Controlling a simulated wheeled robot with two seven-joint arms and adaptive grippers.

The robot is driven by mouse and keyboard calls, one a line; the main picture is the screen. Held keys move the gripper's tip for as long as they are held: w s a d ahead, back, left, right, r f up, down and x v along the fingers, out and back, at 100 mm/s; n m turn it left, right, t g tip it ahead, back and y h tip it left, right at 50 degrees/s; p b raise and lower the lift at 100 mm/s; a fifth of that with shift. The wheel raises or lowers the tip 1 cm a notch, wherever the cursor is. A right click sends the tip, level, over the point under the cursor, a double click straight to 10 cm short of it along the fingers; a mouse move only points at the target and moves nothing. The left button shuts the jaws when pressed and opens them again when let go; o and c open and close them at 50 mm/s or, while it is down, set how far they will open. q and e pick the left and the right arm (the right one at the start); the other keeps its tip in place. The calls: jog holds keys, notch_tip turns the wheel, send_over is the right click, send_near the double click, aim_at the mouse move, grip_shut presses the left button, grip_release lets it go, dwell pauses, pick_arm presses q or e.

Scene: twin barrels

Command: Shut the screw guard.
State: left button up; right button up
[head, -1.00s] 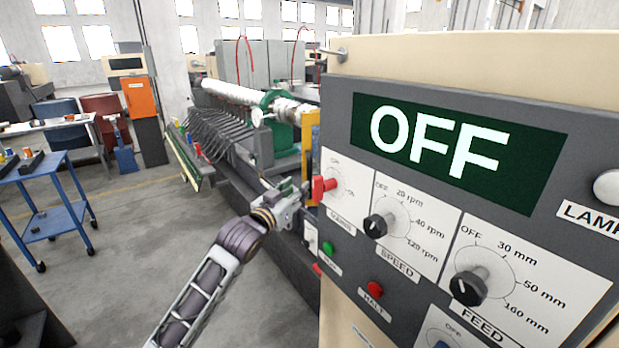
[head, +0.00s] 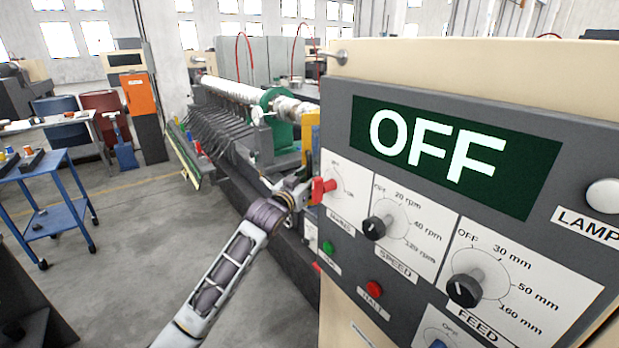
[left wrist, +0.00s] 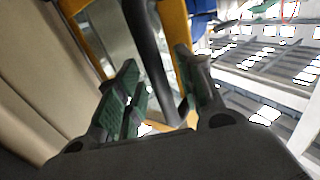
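A yellow-framed part with a see-through pane, which looks like the screw guard (head: 311,135), shows as a narrow strip left of the control panel. In the left wrist view its yellow frame (left wrist: 174,22) fills the upper middle, with a dark bar (left wrist: 152,60) running down from the top. My left gripper (head: 297,187) is near its lower part, beside the red knob. In the left wrist view my left gripper (left wrist: 160,85) has its green-padded fingers apart, with the bar between them. I cannot tell whether they touch it. My right gripper is not in view.
The control panel (head: 440,220) reads OFF and fills the right side, close to my left gripper. A red knob (head: 323,188) sticks out from it. The long machine (head: 236,95) stretches away behind. A blue cart (head: 55,215) stands at left; the floor between is clear.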

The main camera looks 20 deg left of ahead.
pick_arm(q)
jog(key=shift+w, duration=0.2)
grip_shut()
dwell(0.3)
